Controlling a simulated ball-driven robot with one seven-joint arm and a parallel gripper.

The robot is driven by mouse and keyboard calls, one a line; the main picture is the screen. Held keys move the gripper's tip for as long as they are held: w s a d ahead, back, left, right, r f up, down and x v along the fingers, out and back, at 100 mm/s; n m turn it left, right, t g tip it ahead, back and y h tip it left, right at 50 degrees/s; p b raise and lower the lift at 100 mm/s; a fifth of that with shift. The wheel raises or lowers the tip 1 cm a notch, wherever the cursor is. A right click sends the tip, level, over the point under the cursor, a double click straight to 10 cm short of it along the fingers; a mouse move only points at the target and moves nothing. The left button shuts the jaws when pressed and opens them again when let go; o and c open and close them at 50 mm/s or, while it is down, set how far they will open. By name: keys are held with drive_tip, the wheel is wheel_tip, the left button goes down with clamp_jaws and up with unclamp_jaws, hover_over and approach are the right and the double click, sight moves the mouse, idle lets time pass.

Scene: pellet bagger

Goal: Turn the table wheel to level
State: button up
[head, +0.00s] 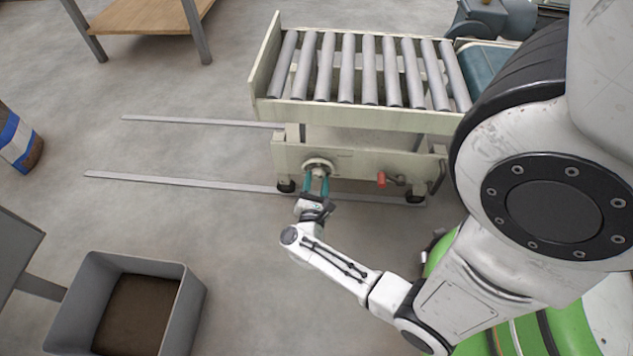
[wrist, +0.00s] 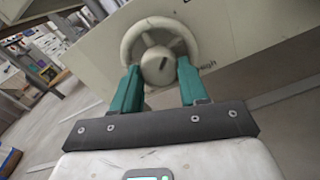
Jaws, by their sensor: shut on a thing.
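The table wheel (head: 318,165) is a pale handwheel on the front panel of the roller table (head: 360,158). In the wrist view the wheel (wrist: 160,38) shows its rim and a round hub with a dark slot mark. My gripper (head: 318,186) reaches it from the front. In the wrist view its two teal fingers (wrist: 160,78) stand on either side of the hub, shut on the wheel. Part of the wheel's lower rim is hidden by the fingers. The table's grey rollers (head: 368,70) lie side by side on top.
A red-handled lever (head: 381,178) sits on the panel right of the wheel. Two floor rails (head: 180,183) run left from under the table. A grey bin (head: 185,300) with brown contents stands lower left. A wooden-topped bench (head: 145,15) is at upper left. The floor between is clear.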

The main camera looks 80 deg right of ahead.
drive_tip(key=shift+f, duration=0.1)
idle(0.4)
drive_tip(key=o, duration=1)
drive_tip(key=shift+o, duration=0.2)
drive_tip(key=a+p, duration=0.2)
drive_tip(key=a, duration=0.8)
drive_tip(key=shift+s+a, duration=0.4)
drive_tip(key=shift+w, duration=0.1)
